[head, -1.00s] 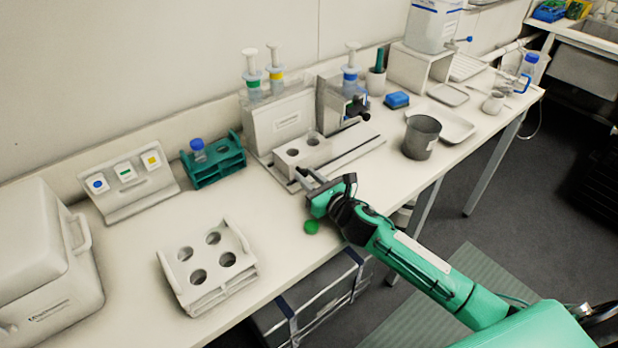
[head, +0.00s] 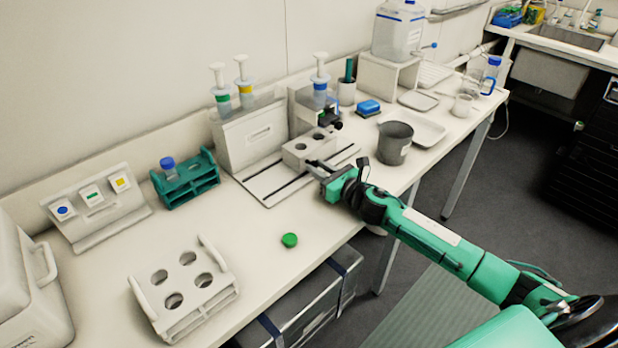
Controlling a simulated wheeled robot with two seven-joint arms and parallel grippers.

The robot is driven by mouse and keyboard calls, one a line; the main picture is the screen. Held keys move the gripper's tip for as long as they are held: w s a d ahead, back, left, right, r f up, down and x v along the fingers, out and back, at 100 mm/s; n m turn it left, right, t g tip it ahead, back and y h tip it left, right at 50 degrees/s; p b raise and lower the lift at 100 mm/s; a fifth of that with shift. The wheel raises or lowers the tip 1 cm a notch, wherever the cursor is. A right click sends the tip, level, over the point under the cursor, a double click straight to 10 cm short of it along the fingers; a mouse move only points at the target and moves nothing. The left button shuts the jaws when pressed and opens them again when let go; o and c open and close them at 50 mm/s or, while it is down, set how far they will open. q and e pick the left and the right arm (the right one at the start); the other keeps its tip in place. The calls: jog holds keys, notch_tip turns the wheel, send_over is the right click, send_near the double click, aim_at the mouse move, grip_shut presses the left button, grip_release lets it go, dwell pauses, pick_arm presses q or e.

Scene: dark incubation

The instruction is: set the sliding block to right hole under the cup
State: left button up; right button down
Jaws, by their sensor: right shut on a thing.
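The white sliding block (head: 297,160) sits on the rail base (head: 262,189) of the dispensing station. Two dark holes show in its top. Its right hole lies just below and left of the black valve (head: 330,119). A clear syringe-like cup with a blue band (head: 320,88) stands above the valve. My right gripper (head: 317,168) is shut on the front of the sliding block; the exact contact is small and partly hidden by the gripper. My left gripper is out of view.
A grey metal beaker (head: 394,143) stands close right of my gripper. A green cap (head: 289,240) lies on the table in front. A white four-hole rack (head: 205,301) and a teal rack (head: 184,186) stand to the left.

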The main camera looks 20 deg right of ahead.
jog(key=shift+d, duration=0.15)
jog(key=c, duration=1.2)
grip_release()
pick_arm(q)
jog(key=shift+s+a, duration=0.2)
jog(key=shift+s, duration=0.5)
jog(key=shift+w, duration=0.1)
pick_arm(e)
jog(key=shift+s+d+f, duration=0.1)
jog(key=shift+s, duration=0.25)
jog(key=b+v, duration=0.1)
jog(key=v, duration=0.4)
jog(key=shift+s+b, duration=0.1)
jog(key=shift+b, duration=0.2)
jog(key=b+v, duration=0.1)
jog(key=v, duration=0.5)
jog(key=shift+s+b, duration=0.15)
jog(key=shift+b, duration=0.2)
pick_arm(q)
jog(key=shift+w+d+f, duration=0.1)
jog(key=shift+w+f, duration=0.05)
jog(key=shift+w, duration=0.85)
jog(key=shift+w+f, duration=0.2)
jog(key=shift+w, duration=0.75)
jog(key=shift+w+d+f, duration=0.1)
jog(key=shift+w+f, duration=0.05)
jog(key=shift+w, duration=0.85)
pick_arm(e)
jog(key=shift+s+d, duration=0.3)
jog(key=shift+s, duration=0.4)
